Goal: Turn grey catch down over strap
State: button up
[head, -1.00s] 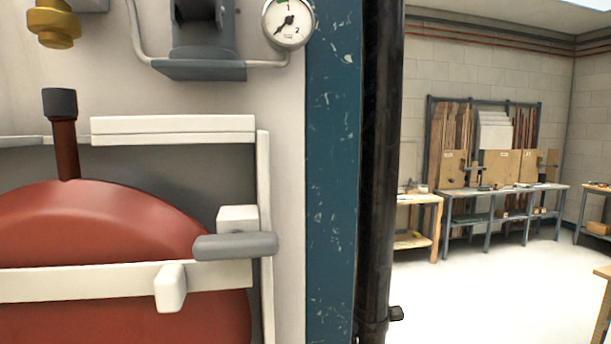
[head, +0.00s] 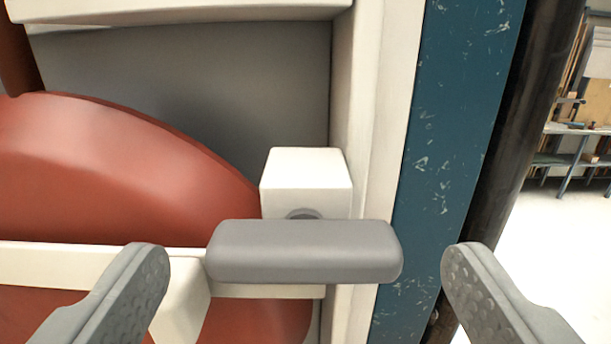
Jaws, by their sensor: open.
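The grey catch (head: 304,251) is a rounded bar lying level, in front of a white block (head: 305,180) with a dark round pivot showing just above the bar. The white strap (head: 60,265) runs level across the red vessel (head: 110,160) and passes behind the catch. A white knob (head: 183,305) stands out from the strap, left of the catch. My gripper (head: 304,285) is open and empty. Its left finger is left of the catch and its right finger is right of it, both slightly lower in the picture. I cannot see contact with the catch.
A white frame post (head: 375,120) and a scuffed blue upright (head: 450,130) stand right of the catch. A dark vertical pipe (head: 525,110) runs beyond them. A white ledge (head: 180,12) crosses above. The grey recess (head: 200,85) behind the vessel is empty.

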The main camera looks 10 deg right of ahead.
aim_at(303, 267)
jog(key=shift+x, duration=1.75)
jog(key=shift+a, duration=0.1)
jog(key=c, duration=1)
